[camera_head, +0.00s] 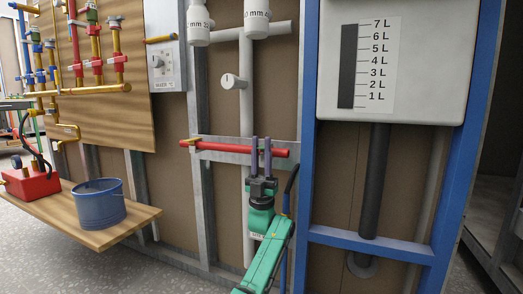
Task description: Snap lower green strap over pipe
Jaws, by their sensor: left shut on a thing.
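A red pipe (222,147) lies level across a grey metal plate, with a yellow-orange clip near its left end. My left gripper (261,151) reaches up from below on its teal arm. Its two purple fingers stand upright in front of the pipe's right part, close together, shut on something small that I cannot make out. I cannot pick out the lower green strap; the fingers cover that stretch of the pipe. My right gripper is not in view.
A blue bucket (97,203) and a red pump box (31,181) stand on a wooden shelf at left. Blue frame posts (307,110) stand just right of the gripper. A white tank (440,65) with a dark drain pipe (375,180) is farther right.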

